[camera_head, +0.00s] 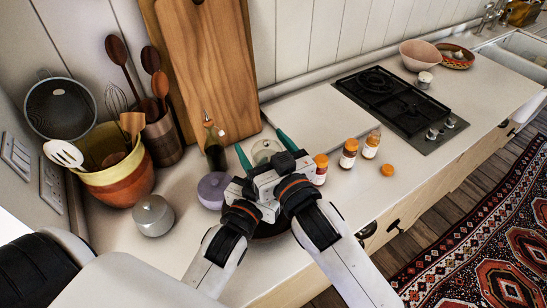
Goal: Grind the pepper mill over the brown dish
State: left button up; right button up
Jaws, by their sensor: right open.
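My right gripper (265,149) is open over the counter, its two teal fingertips spread apart and pointing towards the wall. A pale green round glass thing (265,150) shows between and beyond the fingertips; I cannot tell whether they touch it. A dark brown rounded edge (269,237), perhaps the brown dish, shows below my right wrist; most of it is hidden by the arm. I cannot make out the pepper mill for certain; the arm may hide it. My left gripper is not in view.
Orange-capped jars (348,153) stand right of the gripper. A dark bottle (214,150), a lilac bowl (212,190) and a lidded grey pot (152,214) stand to the left. A utensil pot (122,180), cutting boards (205,60) and a gas hob (385,100) are farther out.

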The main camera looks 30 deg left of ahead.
jog(key=v, duration=1.1)
jog(key=shift+s+d, duration=0.15)
jog(key=shift+s, duration=0.05)
jog(key=shift+r, duration=0.15)
jog(key=a+r+n+g+y, duration=0.3)
jog(key=a+n+g+y, duration=0.2)
jog(key=n+g+y, duration=0.15)
jog(key=w+d+f+n+g+h, duration=0.35)
jog(key=d+n+g+h, duration=0.45)
jog(key=g, duration=0.5)
jog(key=w+a+t+y, duration=0.2)
jog(key=w+y, duration=0.1)
jog(key=w, duration=0.3)
jog(key=shift+m, duration=0.35)
jog(key=x, duration=1.1)
jog(key=shift+w+a+r, duration=0.1)
jog(key=shift+a+r, duration=0.2)
jog(key=shift+r, duration=0.05)
